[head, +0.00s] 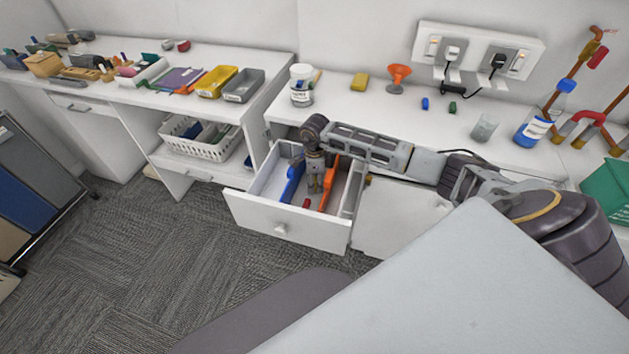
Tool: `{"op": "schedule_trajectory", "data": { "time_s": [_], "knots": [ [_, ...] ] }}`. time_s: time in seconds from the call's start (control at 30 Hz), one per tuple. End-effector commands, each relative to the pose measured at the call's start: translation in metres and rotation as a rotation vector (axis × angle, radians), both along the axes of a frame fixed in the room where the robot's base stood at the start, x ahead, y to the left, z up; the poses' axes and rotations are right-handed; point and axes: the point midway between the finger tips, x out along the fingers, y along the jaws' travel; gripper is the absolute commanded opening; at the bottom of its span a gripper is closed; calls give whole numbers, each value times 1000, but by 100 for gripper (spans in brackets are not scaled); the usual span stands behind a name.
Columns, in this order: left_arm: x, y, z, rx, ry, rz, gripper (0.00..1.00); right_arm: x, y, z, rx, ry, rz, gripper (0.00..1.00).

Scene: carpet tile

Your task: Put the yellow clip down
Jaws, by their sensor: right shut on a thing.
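My right gripper (315,188) points down into the open white drawer (285,228), between a blue tool and an orange one. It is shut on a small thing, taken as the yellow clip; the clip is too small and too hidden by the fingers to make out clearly. I cannot tell whether it touches the drawer floor. My left gripper is not in view.
In the drawer lie the blue tool (292,180), the orange tool (330,184) and a small red piece (306,203). The counter above holds a white jar (302,85), a yellow block (360,82) and an orange funnel (398,77). Carpet lies open in front.

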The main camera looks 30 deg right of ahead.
Motion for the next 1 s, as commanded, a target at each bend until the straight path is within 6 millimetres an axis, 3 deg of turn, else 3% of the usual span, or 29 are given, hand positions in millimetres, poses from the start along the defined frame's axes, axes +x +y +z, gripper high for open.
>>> {"op": "schedule_trajectory", "data": {
  "time_s": [0.17, 0.2, 0.33, 0.57, 1.0],
  "knots": [
    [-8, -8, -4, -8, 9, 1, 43, 0, 0, -3, 0, 0, 0, 42],
    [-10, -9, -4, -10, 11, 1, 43, 0, 0, -3, 0, 0, 0, 58],
    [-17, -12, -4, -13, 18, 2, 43, 0, 0, -2, 0, 0, 0, 74],
    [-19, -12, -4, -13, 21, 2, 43, 0, 0, -2, 0, 0, 0, 74],
    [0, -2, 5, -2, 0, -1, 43, 0, 0, 9, 0, -1, 0, 74]
  ]
}}
